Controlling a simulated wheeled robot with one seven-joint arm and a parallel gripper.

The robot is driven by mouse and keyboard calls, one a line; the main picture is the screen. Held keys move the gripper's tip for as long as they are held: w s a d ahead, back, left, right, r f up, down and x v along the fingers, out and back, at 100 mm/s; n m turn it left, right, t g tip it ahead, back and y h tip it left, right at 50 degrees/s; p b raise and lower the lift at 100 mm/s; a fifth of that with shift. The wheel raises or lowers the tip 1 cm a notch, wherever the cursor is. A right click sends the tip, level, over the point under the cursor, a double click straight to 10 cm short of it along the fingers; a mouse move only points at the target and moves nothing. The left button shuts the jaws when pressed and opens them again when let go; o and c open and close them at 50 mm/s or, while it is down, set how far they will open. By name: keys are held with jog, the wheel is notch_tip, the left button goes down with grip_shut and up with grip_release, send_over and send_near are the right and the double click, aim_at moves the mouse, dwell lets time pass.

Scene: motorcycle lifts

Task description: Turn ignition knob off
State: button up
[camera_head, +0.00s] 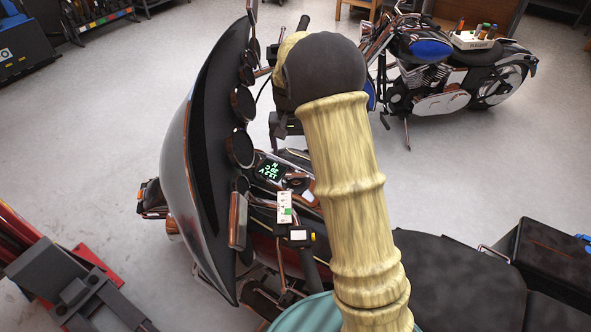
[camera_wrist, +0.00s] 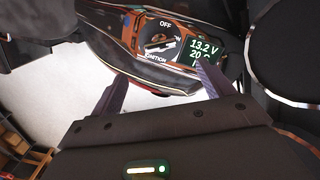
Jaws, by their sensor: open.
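The ignition knob (camera_wrist: 160,43) shows in the wrist view on a dark round dial with an orange-brown surround. "OFF" is printed above it and "IGNITION" below. Its pale bar lies slantwise, its right end toward a partly legible label ending in "N". My gripper (camera_wrist: 160,72) is open and empty, with one finger below left of the dial and the other below right, near the display. No contact with the knob shows. In the head view, my gripper (camera_head: 284,124) is over the motorcycle's dash, partly hidden by my arm. The knob cannot be made out clearly there.
A lit display (camera_wrist: 204,50) reading 13.2 V sits right of the dial; it also shows in the head view (camera_head: 270,170). A blue motorcycle (camera_head: 430,48) stands behind; open floor lies between.

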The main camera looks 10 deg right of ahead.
aim_at(294, 174)
jog(key=f, duration=0.3)
jog(key=f+p, duration=0.1)
jog(key=f, duration=0.6)
jog(key=shift+d+f+p, duration=0.2)
jog(key=shift+d+p, duration=0.05)
jog(key=shift+p, duration=0.1)
jog(key=c, duration=1)
jog(key=shift+n, duration=0.4)
jog(key=n, duration=0.5)
jog(key=shift+a+h+b, duration=0.1)
jog(key=shift+h+b, duration=0.2)
jog(key=n, duration=0.6)
jog(key=shift+a+r, duration=0.1)
